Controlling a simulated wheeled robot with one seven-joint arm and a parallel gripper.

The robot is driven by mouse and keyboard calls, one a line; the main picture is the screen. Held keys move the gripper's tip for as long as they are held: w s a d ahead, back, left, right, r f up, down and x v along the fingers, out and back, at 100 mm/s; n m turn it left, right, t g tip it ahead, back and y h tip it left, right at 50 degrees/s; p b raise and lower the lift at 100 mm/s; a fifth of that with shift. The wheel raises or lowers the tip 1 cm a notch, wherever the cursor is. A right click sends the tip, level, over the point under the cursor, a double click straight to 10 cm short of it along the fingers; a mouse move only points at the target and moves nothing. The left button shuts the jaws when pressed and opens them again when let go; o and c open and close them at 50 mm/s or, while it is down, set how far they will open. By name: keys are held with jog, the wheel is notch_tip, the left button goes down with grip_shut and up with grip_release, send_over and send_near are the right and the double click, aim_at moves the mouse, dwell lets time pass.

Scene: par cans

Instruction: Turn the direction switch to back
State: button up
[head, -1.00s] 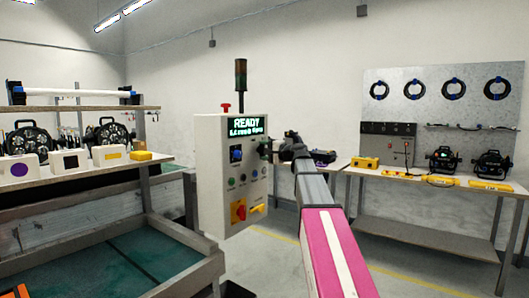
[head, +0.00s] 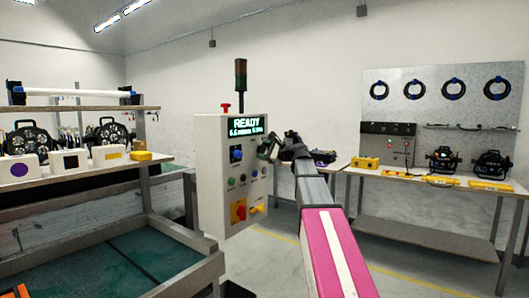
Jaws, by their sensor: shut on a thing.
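A pale control box (head: 212,165) stands in the middle of the head view, with a lit display (head: 246,125) reading READY at its top. My gripper (head: 266,148) is at the upper right of its front face, below the display. It is shut on a small dark switch there, which its fingers almost wholly hide. I cannot read which way that switch points, nor its label. A dark blue knob (head: 237,154) sits to the left of my gripper. Several small buttons sit lower, above a red and yellow rotary switch (head: 239,211) and a yellow handle (head: 257,209).
A dark signal tower (head: 240,74) and a red button (head: 225,107) top the box. A shelf bench with lamps and boxes (head: 70,160) is at left. A workbench (head: 430,180) under a pegboard with coiled cables is at right. Open floor lies between.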

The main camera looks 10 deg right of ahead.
dwell(0.5)
jog(key=o, duration=0.9)
jog(key=v, duration=1.1)
jog(key=s+a+f+n+g+h, duration=0.2)
jog(key=f, duration=0.9)
jog(key=s+a+f+n+g+h, duration=0.2)
jog(key=a+f+n, duration=0.1)
jog(key=f, duration=0.8)
jog(key=s+a+f+n+g+h, duration=0.2)
jog(key=f+g, duration=0.1)
jog(key=f, duration=0.8)
jog(key=s+f+n+g+h, duration=0.2)
jog(key=s+f+n, duration=0.1)
jog(key=s+f, duration=0.3)
jog(key=s+f+n+g+h, duration=0.2)
jog(key=s+f, duration=0.4)
jog(key=f, duration=0.4)
jog(key=s+f+n+g+h, duration=0.1)
jog(key=s+f+n+h, duration=0.1)
jog(key=s+f+n, duration=0.2)
jog(key=shift+s+a+f+n+g+h, duration=0.1)
jog(key=shift+s+f+n+g+h, duration=0.05)
jog(key=shift+s+f, duration=0.4)
jog(key=shift+s+a+f+n+g+h, duration=0.1)
jog(key=shift+s+f, duration=0.2)
jog(key=shift+f, duration=0.4)
jog(key=shift+s+f+n+g+h, duration=0.15)
jog(key=shift+s+f, duration=0.3)
jog(key=shift+f, duration=0.2)
